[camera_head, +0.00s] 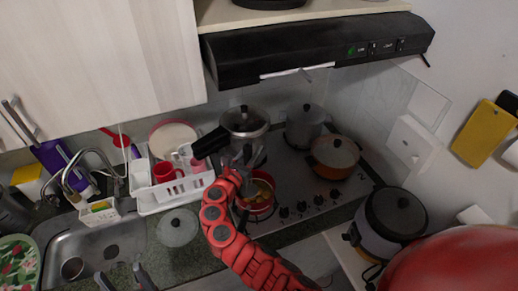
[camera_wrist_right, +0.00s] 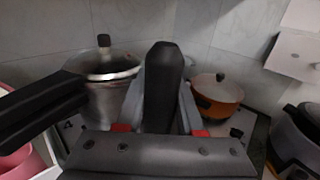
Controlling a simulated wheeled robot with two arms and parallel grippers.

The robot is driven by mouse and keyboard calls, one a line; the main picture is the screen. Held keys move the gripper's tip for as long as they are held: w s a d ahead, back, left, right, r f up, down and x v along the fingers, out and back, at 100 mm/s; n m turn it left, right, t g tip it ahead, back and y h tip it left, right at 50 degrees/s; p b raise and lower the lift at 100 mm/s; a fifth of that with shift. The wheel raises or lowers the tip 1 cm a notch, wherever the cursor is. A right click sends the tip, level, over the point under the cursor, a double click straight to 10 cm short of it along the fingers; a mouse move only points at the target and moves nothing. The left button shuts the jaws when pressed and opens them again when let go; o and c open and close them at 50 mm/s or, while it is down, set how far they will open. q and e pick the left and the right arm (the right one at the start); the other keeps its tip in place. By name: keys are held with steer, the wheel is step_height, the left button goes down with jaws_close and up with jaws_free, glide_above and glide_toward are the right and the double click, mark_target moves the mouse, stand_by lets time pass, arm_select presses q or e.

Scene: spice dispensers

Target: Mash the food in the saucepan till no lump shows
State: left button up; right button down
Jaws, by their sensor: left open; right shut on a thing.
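The red saucepan (camera_head: 258,208) stands on the front of the hob, partly hidden by my right arm. Yellowish food (camera_head: 264,190) shows inside it, and it looks lumpy, though small in the picture. My right gripper (camera_head: 249,158) is above the saucepan. In the right wrist view it is shut on an upright black handle (camera_wrist_right: 163,80), seemingly the masher's. The lower end of that tool is hidden, so I cannot tell if it touches the food. My left gripper (camera_head: 124,279) is open and empty at the bottom edge, near the sink.
A steel pressure cooker (camera_head: 245,122) with a long black handle, a grey pot (camera_head: 304,128) and an orange lidded pot (camera_head: 334,158) stand on the hob. A white dish rack (camera_head: 172,194), a glass lid (camera_head: 177,228) and the sink (camera_head: 110,240) lie left. A rice cooker (camera_head: 393,220) stands right.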

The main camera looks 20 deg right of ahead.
steer(key=shift+f, duration=0.1)
steer(key=shift+f+b, duration=1.7)
steer(key=shift+f, duration=0.6)
step_height(320, 180, up, 5)
steer(key=p, duration=0.3)
steer(key=shift+f, duration=0.1)
step_height(320, 180, up, 8)
